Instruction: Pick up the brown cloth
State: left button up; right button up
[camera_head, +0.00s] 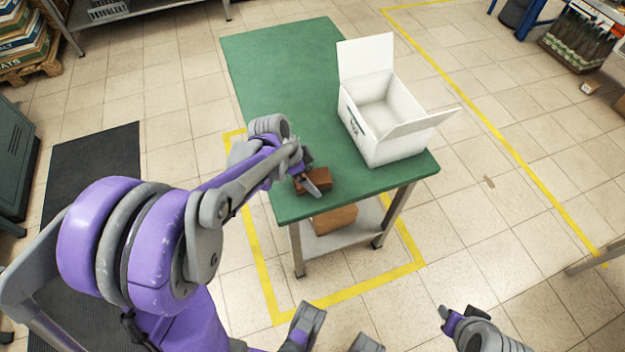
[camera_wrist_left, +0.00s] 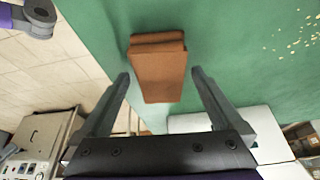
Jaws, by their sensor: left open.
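The brown cloth (camera_head: 320,175) is a folded rectangular bundle on the green table (camera_head: 275,75), near its front left edge. In the left wrist view the cloth (camera_wrist_left: 158,75) lies between the fingers, with a visible gap on both sides. My left gripper (camera_head: 307,181) is open at the cloth and partly covers it in the head view; it also shows in the left wrist view (camera_wrist_left: 160,80). Its fingers do not appear to touch the cloth. A part of my right arm (camera_head: 480,332) shows at the bottom right; its jaw state is unclear.
An open white box (camera_head: 375,130) with raised flaps stands on the table's right side. A brown box (camera_head: 335,218) sits on the lower shelf. The table's back left is clear. Yellow floor lines (camera_head: 262,270) surround the table.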

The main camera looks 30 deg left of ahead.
aim_at(310, 178)
dwell(0.3)
pick_arm(q)
jog(key=c, duration=1.4)
notch_tip(310, 178, up, 10)
jog(key=shift+r+p, duration=0.2)
jog(key=shift+p, duration=1)
jog(key=o, duration=0.7)
jog(key=c, duration=0.5)
